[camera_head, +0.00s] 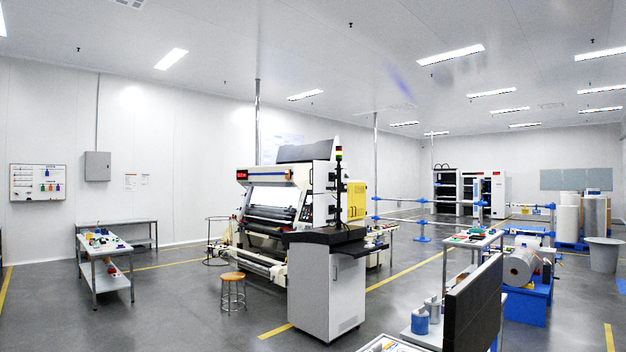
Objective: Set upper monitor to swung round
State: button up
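I cannot pick out an upper monitor with certainty. A large inspection machine (285,205) stands in the middle of the room, with a lit strip and a small red display (242,175) on its upper front. In front of it is a grey cabinet (326,295) with a black top (325,235) and a signal light pole (338,185). A dark upright panel (473,305) stands at the lower right, seen at a slant; I cannot tell whether it is a monitor. My gripper is not in view.
A wooden stool (233,290) stands left of the cabinet. A work table (104,270) with small coloured items is at the left. Blue-footed rail posts (422,215) and a blue roll stand (527,300) are at the right. Grey floor between the left table and the stool is clear.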

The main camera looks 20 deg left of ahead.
aim_at(323, 171)
jog(key=i+j+u, duration=0.2)
jog(key=j+u, duration=0.2)
jog(key=i+j+u, duration=0.35)
jog(key=j, duration=0.2)
jog(key=i+j+u, duration=0.25)
jog(key=j+u, duration=0.15)
jog(key=i+j+u, duration=0.7)
jog(key=i, duration=0.55)
jog(key=i+u, duration=0.35)
jog(key=i, duration=0.55)
jog(key=i+l+z, duration=0.2)
jog(key=i+z, duration=0.15)
jog(key=i, duration=0.2)
jog(key=i+z, duration=0.35)
jog(key=i, duration=0.25)
jog(key=i+j+z, duration=0.1)
jog(key=i+z, duration=0.2)
jog(key=i, duration=0.25)
jog(key=i+j+z, duration=0.35)
jog(key=i, duration=0.2)
jog(key=i+l+z, duration=0.25)
jog(key=i, duration=0.6)
jog(key=i+j+z, duration=0.2)
jog(key=i, duration=0.65)
jog(key=i+z, duration=0.25)
jog(key=i, duration=0.65)
